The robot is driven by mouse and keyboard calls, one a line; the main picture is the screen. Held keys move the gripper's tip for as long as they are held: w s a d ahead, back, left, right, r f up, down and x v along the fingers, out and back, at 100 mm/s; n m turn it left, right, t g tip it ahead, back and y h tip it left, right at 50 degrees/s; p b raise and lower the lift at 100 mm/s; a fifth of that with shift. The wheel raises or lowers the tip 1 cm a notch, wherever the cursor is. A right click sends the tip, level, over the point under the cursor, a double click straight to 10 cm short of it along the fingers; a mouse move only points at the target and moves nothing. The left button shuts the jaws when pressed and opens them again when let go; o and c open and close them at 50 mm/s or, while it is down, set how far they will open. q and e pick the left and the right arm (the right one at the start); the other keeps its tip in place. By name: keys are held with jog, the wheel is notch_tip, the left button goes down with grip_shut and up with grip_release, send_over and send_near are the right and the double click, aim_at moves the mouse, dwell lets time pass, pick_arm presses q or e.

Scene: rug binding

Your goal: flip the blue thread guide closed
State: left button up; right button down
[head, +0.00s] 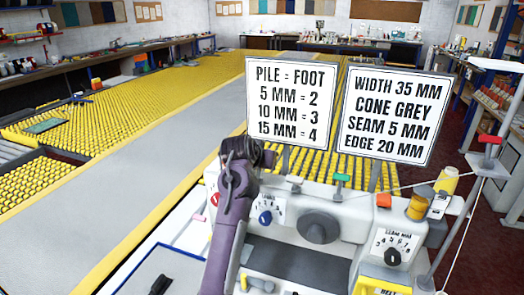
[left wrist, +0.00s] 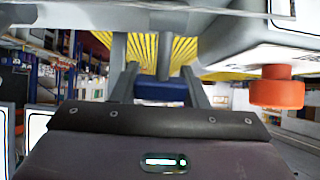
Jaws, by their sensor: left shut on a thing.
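My left gripper (head: 250,152) reaches over the back left of the white sewing machine (head: 290,205) in the head view. In the left wrist view its two grey fingers (left wrist: 162,88) are shut on a blue block (left wrist: 160,92), which I take for the blue thread guide. The guide is hidden behind the gripper in the head view, and whether it stands open or closed cannot be told. A green guide (head: 342,179) and an orange one (head: 384,200) sit further right along the machine's top. My right gripper is not in view.
Two sign boards (head: 291,98) (head: 391,115) stand right behind the machine, close to my left gripper. A blue knob (head: 265,218) and a dark handwheel (head: 318,227) are on its front. A thread stand (head: 482,180) rises at the right. An orange cylinder (left wrist: 277,88) is beside the fingers.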

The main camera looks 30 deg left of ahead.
pick_arm(q)
jog(key=o, duration=1)
jog(key=shift+d, duration=0.1)
